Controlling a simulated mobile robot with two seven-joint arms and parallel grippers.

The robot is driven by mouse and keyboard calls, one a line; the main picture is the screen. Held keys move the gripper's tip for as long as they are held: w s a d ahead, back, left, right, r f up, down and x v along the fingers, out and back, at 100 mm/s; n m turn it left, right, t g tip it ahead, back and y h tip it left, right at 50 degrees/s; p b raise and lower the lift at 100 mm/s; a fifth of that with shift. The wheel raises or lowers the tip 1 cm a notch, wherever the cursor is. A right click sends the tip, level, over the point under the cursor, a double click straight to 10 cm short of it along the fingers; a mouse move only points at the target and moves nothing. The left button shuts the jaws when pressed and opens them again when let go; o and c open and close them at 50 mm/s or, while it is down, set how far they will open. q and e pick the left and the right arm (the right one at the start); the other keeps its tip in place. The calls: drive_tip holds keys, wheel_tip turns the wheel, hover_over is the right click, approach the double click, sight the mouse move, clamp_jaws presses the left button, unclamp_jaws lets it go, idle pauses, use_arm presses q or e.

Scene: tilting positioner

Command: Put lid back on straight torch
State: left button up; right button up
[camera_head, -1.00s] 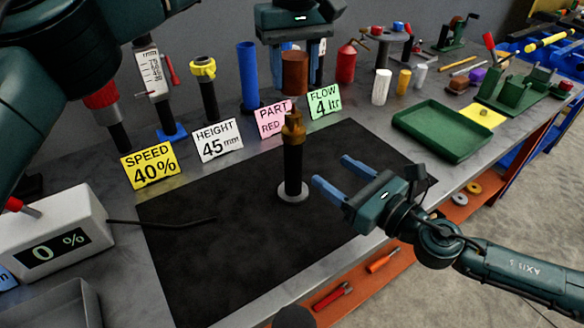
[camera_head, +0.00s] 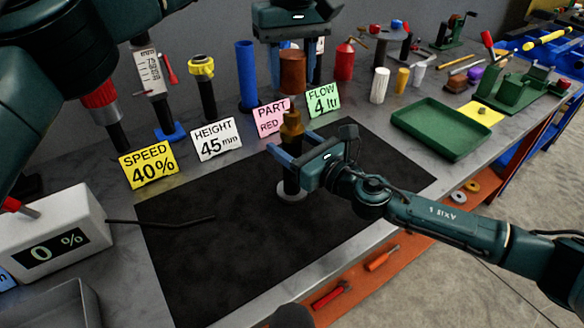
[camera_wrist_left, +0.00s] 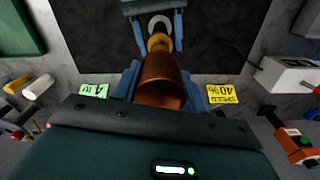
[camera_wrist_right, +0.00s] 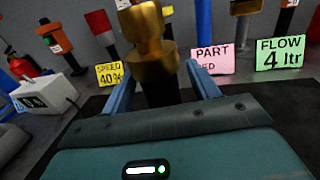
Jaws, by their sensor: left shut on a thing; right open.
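The straight torch stands upright on a pale round base (camera_head: 291,190) on the black mat, with a brass top (camera_head: 291,127) and a dark body. My left gripper (camera_head: 293,65) is shut on the copper-brown cylindrical lid (camera_head: 293,72) and holds it above the torch top, apart from it in the head view. The lid (camera_wrist_left: 163,82) shows its hollow end in the left wrist view. My right gripper (camera_head: 283,158) is open, with its fingers on either side of the torch body below the brass part. In the right wrist view the brass top (camera_wrist_right: 150,45) rises between the fingers.
Cards reading SPEED (camera_head: 149,164), HEIGHT (camera_head: 217,139), PART (camera_head: 271,117) and FLOW (camera_head: 323,100) stand behind the mat (camera_head: 210,245). A blue tube (camera_head: 247,75) and other torches stand at the back. A green tray (camera_head: 441,130) is at the right.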

drive_tip(key=shift+c, duration=0.6)
clamp_jaws()
